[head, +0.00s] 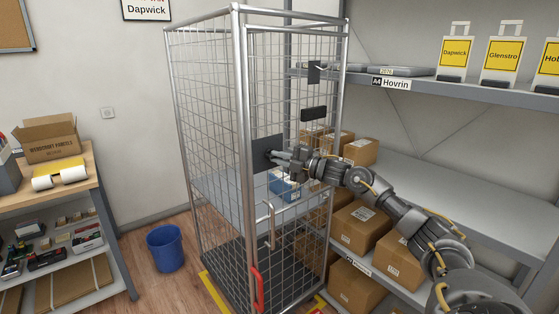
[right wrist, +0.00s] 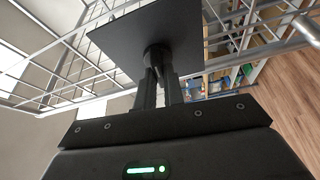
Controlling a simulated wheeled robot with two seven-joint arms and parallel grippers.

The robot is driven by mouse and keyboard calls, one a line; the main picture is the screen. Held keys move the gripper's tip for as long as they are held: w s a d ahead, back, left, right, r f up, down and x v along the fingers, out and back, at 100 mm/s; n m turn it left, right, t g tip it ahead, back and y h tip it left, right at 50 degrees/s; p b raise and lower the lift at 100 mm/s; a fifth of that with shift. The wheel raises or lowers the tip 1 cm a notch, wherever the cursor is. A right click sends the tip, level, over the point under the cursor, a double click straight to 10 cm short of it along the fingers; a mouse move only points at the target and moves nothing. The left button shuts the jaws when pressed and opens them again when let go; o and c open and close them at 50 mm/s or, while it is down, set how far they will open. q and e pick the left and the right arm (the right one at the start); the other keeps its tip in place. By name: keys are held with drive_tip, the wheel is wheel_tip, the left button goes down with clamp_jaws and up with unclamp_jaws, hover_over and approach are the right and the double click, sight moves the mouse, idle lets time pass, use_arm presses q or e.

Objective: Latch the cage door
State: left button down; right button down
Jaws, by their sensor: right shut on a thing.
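The tall wire cage (head: 241,80) stands in the middle of the head view. A square dark plate (head: 262,150) sits at mid-height on its near side and fills the upper middle of the right wrist view (right wrist: 130,38). My right gripper (head: 277,157) reaches in from the right. Its fingers (right wrist: 160,88) are shut on a dark round knob (right wrist: 157,55) that stands out from the plate. The fingers hide part of the knob. A metal loop handle (head: 268,225) is below the plate. I cannot tell whether the door is fully closed. My left gripper is out of view.
A shelf rack (head: 450,92) with several cardboard boxes (head: 357,226) stands right of and behind the cage. A red handle (head: 257,290) is low on the cage. A blue bin (head: 165,248) and a packing bench (head: 100,205) are at the left. Floor beside the bin is clear.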

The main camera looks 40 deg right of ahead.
drive_tip(key=shift+n+g, duration=0.3)
drive_tip(key=shift+n, duration=0.3)
drive_tip(key=c, duration=1.5)
unclamp_jaws()
